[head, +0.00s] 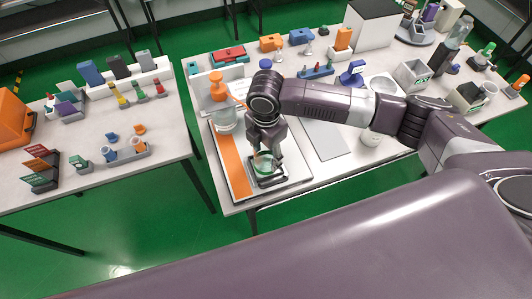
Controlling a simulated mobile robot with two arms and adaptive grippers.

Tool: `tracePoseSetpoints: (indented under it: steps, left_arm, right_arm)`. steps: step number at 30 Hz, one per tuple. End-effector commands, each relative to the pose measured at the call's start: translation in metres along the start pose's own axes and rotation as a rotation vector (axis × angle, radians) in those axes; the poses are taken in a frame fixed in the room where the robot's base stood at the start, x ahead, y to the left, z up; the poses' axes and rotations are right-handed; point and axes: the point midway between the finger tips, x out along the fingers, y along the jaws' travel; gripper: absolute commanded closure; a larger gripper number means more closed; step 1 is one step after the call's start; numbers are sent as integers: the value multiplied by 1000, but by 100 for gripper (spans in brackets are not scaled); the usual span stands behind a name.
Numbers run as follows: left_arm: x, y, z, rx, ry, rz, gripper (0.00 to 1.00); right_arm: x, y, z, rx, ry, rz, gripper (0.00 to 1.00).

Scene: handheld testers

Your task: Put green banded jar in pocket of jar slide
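The green banded jar (265,166) is small and clear with a green band. It stands in or just over the dark-framed pocket (283,182) of the jar slide, near the table's front left corner. An orange strip (232,165) runs along the slide's left side. My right gripper (266,157) reaches down from above, with its fingers on either side of the jar. The fingers partly hide the jar, so I cannot tell whether they press on it or whether it is fully seated. My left gripper is not in view.
A clear bottle with an orange top (217,88) stands just behind the slide. A second table (180,150) with small parts stands at the left, across a gap.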

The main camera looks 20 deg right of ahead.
Motion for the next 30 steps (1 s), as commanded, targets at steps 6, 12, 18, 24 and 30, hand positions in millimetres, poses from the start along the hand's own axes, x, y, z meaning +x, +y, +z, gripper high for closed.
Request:
tracePoseSetpoints:
  steps: [6, 12, 18, 24, 30]
  left_arm:
    - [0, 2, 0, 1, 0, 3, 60]
    - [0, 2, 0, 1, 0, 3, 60]
    - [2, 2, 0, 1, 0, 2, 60]
    - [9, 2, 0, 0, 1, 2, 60]
    - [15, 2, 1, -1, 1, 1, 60]
  right_arm:
    - [2, 0, 0, 0, 0, -1, 33]
    - [2, 0, 0, 0, 0, -1, 33]
    - [-7, 0, 0, 0, 0, 1, 33]
    - [-44, 1, 0, 0, 0, 4, 33]
    - [-87, 1, 0, 0, 0, 2, 33]
